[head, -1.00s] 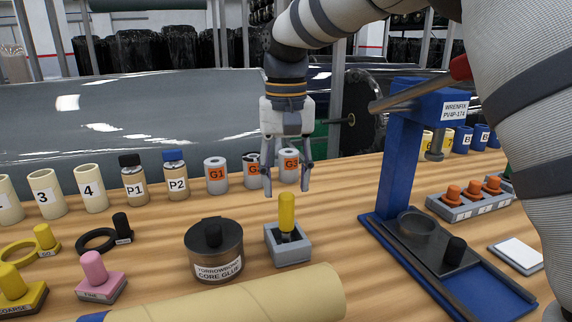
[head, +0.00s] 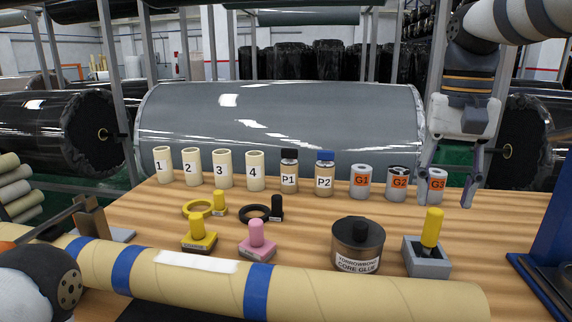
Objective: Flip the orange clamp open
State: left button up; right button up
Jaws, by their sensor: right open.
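A small patch of orange (head: 12,231) shows at the left edge, mostly hidden behind my left arm; it may be part of the orange clamp, and whether that is open or closed cannot be told. A dark bar slants up from near it to a brown block (head: 91,216) on a grey plate. My right gripper (head: 447,198) is open and empty, pointing down in front of the G3 can (head: 437,180), far to the right of the orange patch. My left gripper is out of view; only part of my left arm shows at lower left.
A long tan tube (head: 370,292) with blue bands lies across the front. Numbered cores, P1 and P2 bottles and G cans line the back. Stamps, a glue pot (head: 357,255) and a yellow-handled tool (head: 432,230) in a grey holder stand between. A blue stand is at right.

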aim_at(48, 231)
jog(key=k+j, duration=1)
jog(key=k, duration=0.1)
